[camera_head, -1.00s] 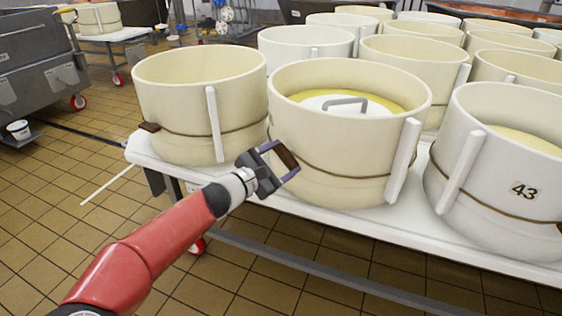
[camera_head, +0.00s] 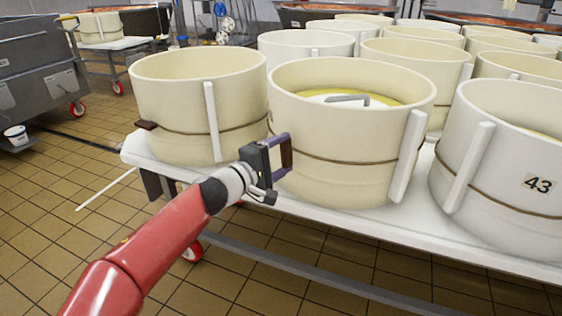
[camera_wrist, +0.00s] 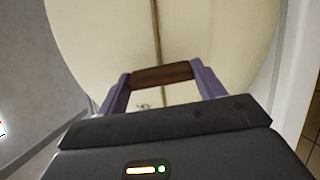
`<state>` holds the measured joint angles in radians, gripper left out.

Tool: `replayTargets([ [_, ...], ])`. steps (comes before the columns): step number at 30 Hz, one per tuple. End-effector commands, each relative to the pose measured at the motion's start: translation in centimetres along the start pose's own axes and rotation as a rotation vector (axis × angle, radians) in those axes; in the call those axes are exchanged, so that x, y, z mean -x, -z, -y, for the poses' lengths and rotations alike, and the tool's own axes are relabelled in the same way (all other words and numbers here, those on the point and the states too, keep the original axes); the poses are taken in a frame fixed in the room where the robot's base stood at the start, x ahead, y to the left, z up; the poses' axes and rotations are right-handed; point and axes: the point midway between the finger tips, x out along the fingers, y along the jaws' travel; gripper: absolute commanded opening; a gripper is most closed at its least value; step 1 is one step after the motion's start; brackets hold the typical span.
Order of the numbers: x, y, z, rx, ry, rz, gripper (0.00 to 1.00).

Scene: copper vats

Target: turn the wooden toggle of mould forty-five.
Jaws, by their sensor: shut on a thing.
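The cream mould (camera_head: 345,180) in the middle of the front row has a thin brown cord around it and a white upright strip (camera_head: 408,155). No number shows on it. Its dark wooden toggle (camera_head: 286,152) sits at the cord, on the left part of the mould's front. My gripper (camera_head: 282,156) is shut on the toggle, one purple finger at each end. In the wrist view the toggle (camera_wrist: 162,75) lies between the fingers, square across the cord (camera_wrist: 156,35). In the head view it stands nearly upright.
A cream mould (camera_head: 180,105) stands to the left, its own toggle (camera_head: 146,125) at its side. Mould 43 (camera_head: 505,185) stands to the right. All rest on a white wheeled table (camera_head: 320,222). More moulds fill the space behind. Tiled floor (camera_head: 60,255) is free at left.

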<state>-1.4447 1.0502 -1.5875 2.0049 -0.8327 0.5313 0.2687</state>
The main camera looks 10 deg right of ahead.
Motion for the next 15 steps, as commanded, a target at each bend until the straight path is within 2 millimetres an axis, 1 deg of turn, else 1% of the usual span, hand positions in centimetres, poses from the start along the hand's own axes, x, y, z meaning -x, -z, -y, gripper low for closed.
replayTargets([
  [1,0.01,0.02,0.29,-0.025,0.0,0.0,0.45],
  [6,0.03,0.03,0.24,-0.095,0.001,0.0,0.45],
  [15,0.02,0.0,0.1,-0.143,0.001,0.0,0.45],
])
